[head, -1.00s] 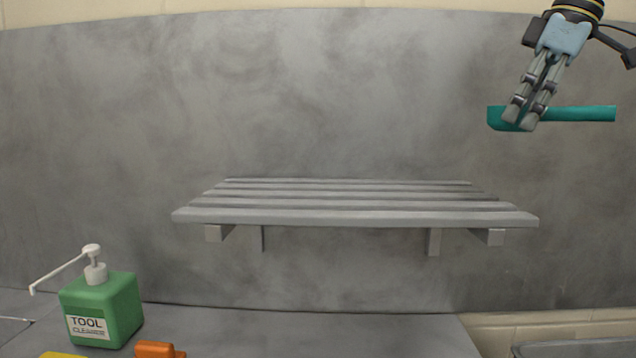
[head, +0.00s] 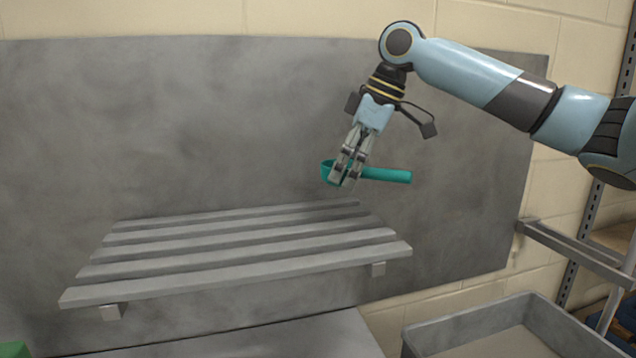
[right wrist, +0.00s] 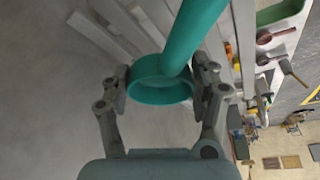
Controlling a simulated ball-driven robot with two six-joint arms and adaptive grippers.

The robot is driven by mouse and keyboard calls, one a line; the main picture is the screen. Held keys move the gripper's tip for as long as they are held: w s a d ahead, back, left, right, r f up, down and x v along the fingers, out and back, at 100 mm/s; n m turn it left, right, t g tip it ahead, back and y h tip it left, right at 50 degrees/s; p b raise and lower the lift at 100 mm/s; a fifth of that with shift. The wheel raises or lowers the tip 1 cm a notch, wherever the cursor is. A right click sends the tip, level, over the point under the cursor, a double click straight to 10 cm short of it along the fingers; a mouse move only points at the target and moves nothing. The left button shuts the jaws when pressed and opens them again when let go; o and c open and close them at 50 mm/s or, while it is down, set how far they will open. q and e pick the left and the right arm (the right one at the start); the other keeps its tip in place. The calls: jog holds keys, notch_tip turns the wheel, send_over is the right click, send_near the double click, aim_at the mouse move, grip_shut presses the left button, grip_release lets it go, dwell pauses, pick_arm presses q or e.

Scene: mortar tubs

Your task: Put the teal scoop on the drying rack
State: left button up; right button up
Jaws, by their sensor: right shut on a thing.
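The teal scoop (head: 385,175) is held in the air by my right gripper (head: 345,183), above the right part of the drying rack. Its handle points right in the head view, and its cup is at the left, between the fingers. In the right wrist view the fingers (right wrist: 162,88) are shut on the sides of the scoop's round cup (right wrist: 160,90). The drying rack (head: 235,285) is a grey slatted shelf on the wall panel, and its slats look bare. Slats also show below the scoop in the right wrist view (right wrist: 105,38). My left gripper is out of view.
A grey tub (head: 420,341) stands at the lower right. A metal rail (head: 575,253) and a shelf upright (head: 575,240) are at the far right. A grey panel (head: 200,130) backs the rack. A green corner (head: 14,350) shows at the lower left.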

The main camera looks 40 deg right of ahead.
jog(key=p, duration=0.2)
send_over(311, 219)
jog(key=s, duration=0.1)
jog(key=f, duration=0.3)
jog(key=shift+s+d+f, duration=0.1)
jog(key=shift+s+d, duration=0.05)
jog(key=shift+d, duration=0.15)
notch_tip(311, 219, down, 4)
jog(key=shift+r+p, duration=0.1)
jog(key=shift+p, duration=0.5)
jog(key=shift+f, duration=0.25)
jog(key=o, duration=1.2)
jog(key=shift+o, duration=0.2)
